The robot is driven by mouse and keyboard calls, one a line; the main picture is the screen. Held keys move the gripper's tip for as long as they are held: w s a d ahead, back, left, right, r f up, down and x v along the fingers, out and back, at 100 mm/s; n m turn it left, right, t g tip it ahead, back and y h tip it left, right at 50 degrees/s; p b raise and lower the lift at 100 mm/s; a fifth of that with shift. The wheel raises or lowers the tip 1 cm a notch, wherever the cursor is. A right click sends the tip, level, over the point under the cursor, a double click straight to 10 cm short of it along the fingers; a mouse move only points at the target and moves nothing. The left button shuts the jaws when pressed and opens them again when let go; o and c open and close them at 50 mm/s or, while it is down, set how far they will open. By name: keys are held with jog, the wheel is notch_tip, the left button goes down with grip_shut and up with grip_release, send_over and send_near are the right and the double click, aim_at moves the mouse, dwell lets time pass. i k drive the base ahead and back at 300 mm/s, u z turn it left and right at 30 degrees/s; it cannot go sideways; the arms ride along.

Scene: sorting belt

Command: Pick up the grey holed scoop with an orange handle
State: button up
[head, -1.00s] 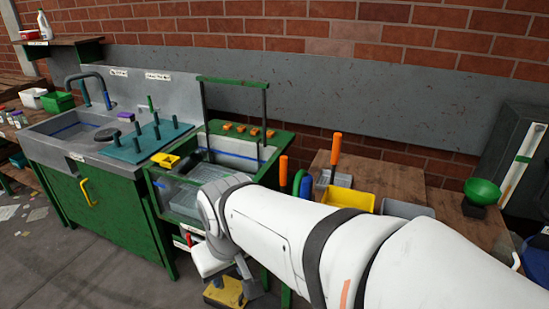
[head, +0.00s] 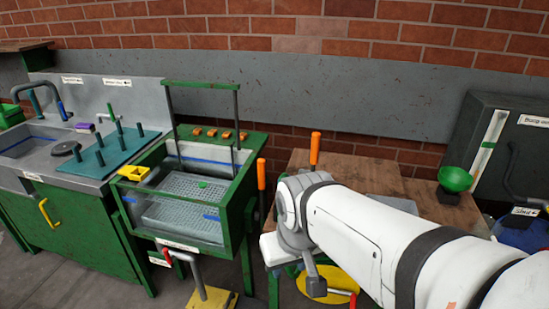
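Two upright orange handles show in the head view. One orange handle (head: 315,148) stands at the back of the wooden bench, behind my arm. The other orange handle (head: 261,174) stands at the bench's left end, beside the green basin. My arm hides what is below the first, and the lower end of the second is too small to read. I cannot tell which handle is the holed scoop's. My gripper (head: 314,284) hangs low in front of the bench, below and apart from both handles. Its fingers are too unclear to tell open or shut.
A clear-fronted green basin (head: 240,205) with a perforated tray stands left of my arm. A sink and teal peg board (head: 92,160) are further left. The wooden bench (head: 375,176) carries a green bowl (head: 455,178). A dark cabinet (head: 480,135) is at right.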

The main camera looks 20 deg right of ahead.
aim_at(316, 136)
jog(key=u, duration=0.05)
jog(key=i, duration=1)
jog(key=z, duration=0.05)
